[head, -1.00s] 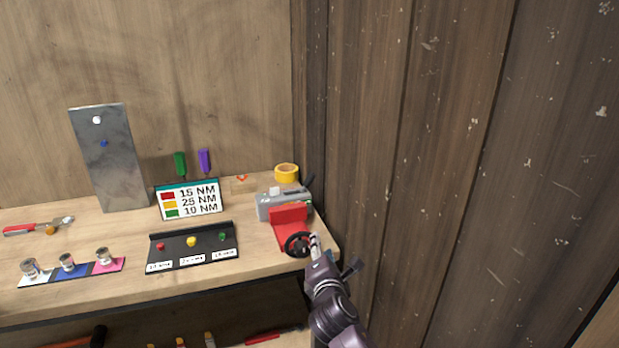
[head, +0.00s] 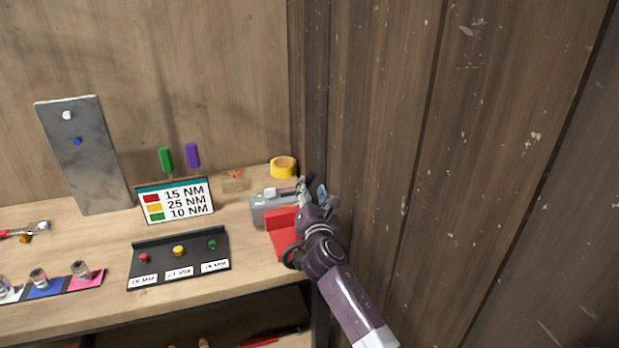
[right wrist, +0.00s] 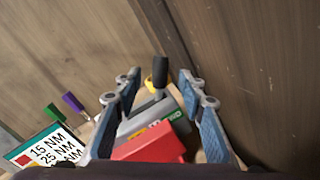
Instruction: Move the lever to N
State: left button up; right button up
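A grey box-shaped device (head: 268,207) with a red part (head: 282,222) in front stands at the right end of the workbench. In the right wrist view its black lever (right wrist: 160,72) points up from the grey body (right wrist: 165,108), beside a yellow and green lettered label (right wrist: 168,121) that I cannot fully read. My right gripper (head: 312,190) is over the device in the head view. In the right wrist view it (right wrist: 159,84) is open, with one finger on each side of the lever and no clear contact. In the head view the gripper largely hides the lever. My left gripper is out of view.
A wooden wall (head: 400,130) rises close on the right. A yellow tape roll (head: 283,167) sits behind the device. A torque sign (head: 177,202) and a black tray with coloured knobs (head: 150,253) stand to the left.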

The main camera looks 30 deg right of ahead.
aim_at(310, 181)
jog(key=x, duration=0.4)
jog(key=shift+f, duration=0.1)
jog(key=shift+w+d, duration=0.2)
jog(key=shift+w, duration=0.1)
jog(key=shift+w+d, duration=0.2)
jog(key=shift+w, duration=0.25)
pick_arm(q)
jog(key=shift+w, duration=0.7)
pick_arm(e)
jog(key=shift+c, duration=0.4)
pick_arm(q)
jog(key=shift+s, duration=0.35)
pick_arm(e)
grip_shut()
